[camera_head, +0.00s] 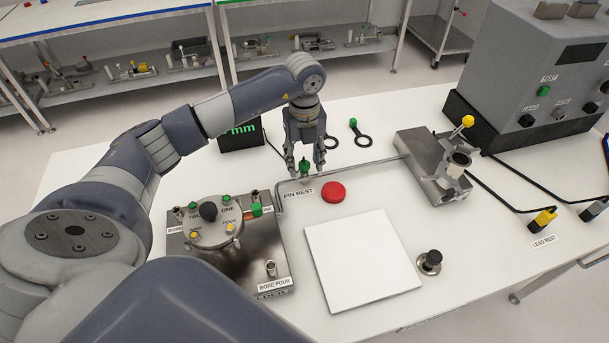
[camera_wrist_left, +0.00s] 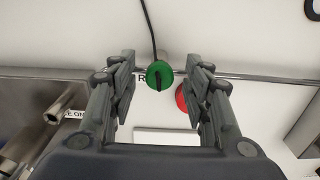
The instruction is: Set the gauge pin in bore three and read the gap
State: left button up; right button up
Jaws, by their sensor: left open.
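The gauge pin's green head (camera_head: 305,166) stands at the label PIN REST; in the left wrist view the green knob (camera_wrist_left: 159,75), with a dark cable, lies between the fingers. My left gripper (camera_head: 305,156) is open around it, with a finger to each side and gaps in the left wrist view. The steel bore block (camera_head: 265,250) is at left, topped by a round plate (camera_head: 212,236) with a black knob. A BORE FOUR label (camera_head: 274,284) shows at its front; the bore three label cannot be made out. The dark readout (camera_head: 228,140) shows green "mm", its figures hidden behind my arm.
A red disc (camera_head: 333,191) lies close right of the pin, and a white square plate (camera_head: 362,260) lies in front. A steel fixture (camera_head: 432,170) with a yellow knob and a grey test box (camera_head: 535,75) stand at right. A black-knobbed piece (camera_head: 429,262) is at front right.

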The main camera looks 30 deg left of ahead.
aim_at(304, 163)
pick_arm(q)
jog(key=shift+f, duration=0.4)
pick_arm(e)
jog(key=shift+s+f, duration=0.1)
jog(key=shift+f, duration=0.15)
jog(key=shift+d, duration=0.35)
pick_arm(q)
grip_shut()
jog(key=shift+r, duration=0.15)
pick_arm(e)
jog(key=shift+r, duration=0.1)
pick_arm(q)
jog(key=shift+r+p, duration=0.5)
jog(key=shift+r, duration=0.15)
jog(key=shift+r+p, duration=1.6)
jog(key=shift+r, duration=0.7)
pick_arm(e)
jog(key=shift+r, duration=2.05)
